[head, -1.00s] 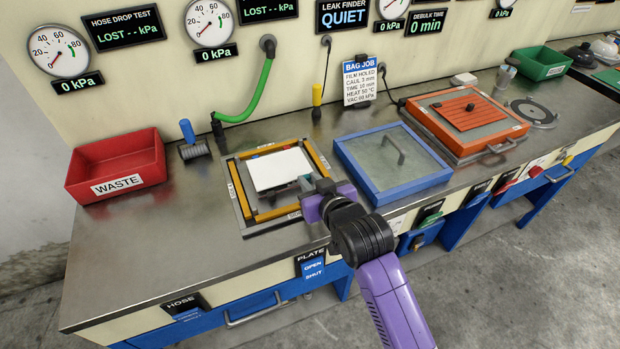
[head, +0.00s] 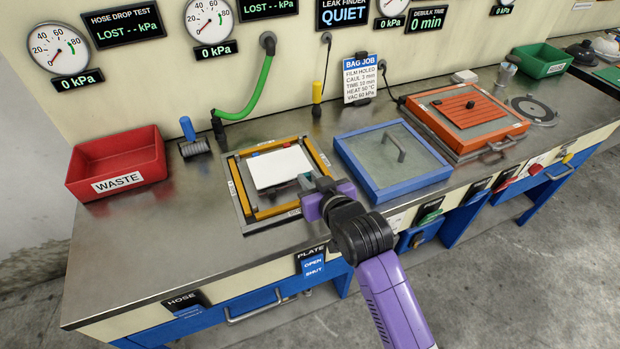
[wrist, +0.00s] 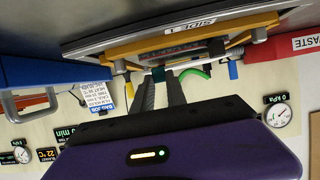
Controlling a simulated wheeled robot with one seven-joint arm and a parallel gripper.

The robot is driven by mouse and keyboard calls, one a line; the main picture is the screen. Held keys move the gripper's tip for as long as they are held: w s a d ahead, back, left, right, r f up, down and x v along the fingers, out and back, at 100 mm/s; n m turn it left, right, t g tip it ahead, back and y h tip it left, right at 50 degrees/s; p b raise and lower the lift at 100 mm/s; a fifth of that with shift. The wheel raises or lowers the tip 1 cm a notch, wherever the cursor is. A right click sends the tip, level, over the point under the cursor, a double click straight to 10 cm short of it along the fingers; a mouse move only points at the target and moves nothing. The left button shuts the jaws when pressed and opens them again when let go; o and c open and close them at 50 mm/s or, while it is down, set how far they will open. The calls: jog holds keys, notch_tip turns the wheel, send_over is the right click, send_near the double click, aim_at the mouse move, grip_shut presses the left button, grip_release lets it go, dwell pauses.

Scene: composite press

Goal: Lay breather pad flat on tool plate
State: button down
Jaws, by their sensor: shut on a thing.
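The breather pad (head: 280,168) is a thin white rectangle over the middle of the tool plate (head: 246,222), inside its yellow frame. The tool plate's edge, marked SIDE 1, also shows in the wrist view (wrist: 195,24). In the wrist view my gripper's fingers (wrist: 160,76) point under the yellow frame area, and the pad is hard to make out. I cannot tell whether the pad's far side touches the plate. The pad hides most of the plate's middle.
A blue-framed glass lid (head: 392,160) stands right of the plate, with an orange heated unit (head: 468,120) beyond it. A red waste bin (head: 116,165) and a blue-handled roller (head: 190,140) are left. A green hose (head: 255,100) hangs behind. The front-left bench is clear.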

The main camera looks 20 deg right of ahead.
jog(key=shift+f, duration=0.65)
dwell(0.8)
jog(key=c, duration=1.3)
grip_release()
jog(key=shift+o, duration=0.2)
jog(key=b+v, duration=0.1)
jog(key=v, duration=0.6)
jog(key=shift+s, duration=0.1)
jog(key=shift+s+r, duration=0.2)
jog(key=shift+s, duration=0.05)
jog(key=shift+r, duration=0.1)
